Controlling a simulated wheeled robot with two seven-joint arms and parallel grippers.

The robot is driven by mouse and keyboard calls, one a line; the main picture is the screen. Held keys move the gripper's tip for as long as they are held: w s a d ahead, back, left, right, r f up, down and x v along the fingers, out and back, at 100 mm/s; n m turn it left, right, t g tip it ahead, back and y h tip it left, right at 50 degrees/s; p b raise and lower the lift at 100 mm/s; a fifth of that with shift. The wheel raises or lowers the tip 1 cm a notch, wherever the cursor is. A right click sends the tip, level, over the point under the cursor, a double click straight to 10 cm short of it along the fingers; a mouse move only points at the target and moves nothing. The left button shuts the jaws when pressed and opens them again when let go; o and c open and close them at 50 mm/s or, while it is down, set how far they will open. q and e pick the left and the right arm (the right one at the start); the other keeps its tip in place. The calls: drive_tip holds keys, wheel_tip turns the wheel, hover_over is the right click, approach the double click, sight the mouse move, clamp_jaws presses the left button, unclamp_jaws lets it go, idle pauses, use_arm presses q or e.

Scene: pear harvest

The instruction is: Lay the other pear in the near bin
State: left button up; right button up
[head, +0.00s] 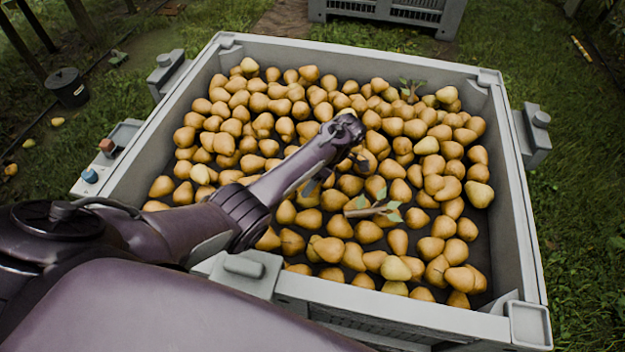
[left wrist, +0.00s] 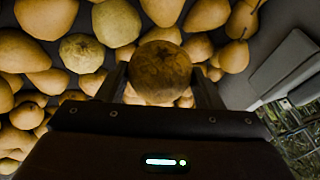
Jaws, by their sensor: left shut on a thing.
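The near bin (head: 527,232) is a large grey crate with many yellow-brown pears inside. My left arm reaches over its near left wall, and my left gripper (head: 358,160) is above the pears near the middle of the bin. In the left wrist view the left gripper (left wrist: 162,85) is shut on a brownish pear (left wrist: 160,68), held between its two fingers. Other pears lie close behind it, and I cannot tell whether it touches them. In the head view the held pear is mostly hidden by the wrist. My right gripper is not in view.
A twig with leaves (head: 372,210) lies on the pears, and another leafy sprig (head: 410,88) is near the back. A second grey bin (head: 392,12) stands beyond. A dark bucket (head: 67,87) and a few loose pears (head: 10,169) are on the grass at left.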

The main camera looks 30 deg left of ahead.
use_arm(q)
drive_tip(key=shift+f+b, duration=0.65)
drive_tip(key=shift+f, duration=0.2)
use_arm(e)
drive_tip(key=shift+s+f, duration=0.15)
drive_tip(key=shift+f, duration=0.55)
use_arm(q)
drive_tip(key=o, duration=1.2)
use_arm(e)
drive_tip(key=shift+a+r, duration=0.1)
use_arm(q)
drive_tip(key=shift+r, duration=0.1)
drive_tip(key=v, duration=0.7)
drive_tip(key=shift+w+d+r, duration=0.1)
drive_tip(key=shift+d+r, duration=0.05)
drive_tip(key=shift+r, duration=0.15)
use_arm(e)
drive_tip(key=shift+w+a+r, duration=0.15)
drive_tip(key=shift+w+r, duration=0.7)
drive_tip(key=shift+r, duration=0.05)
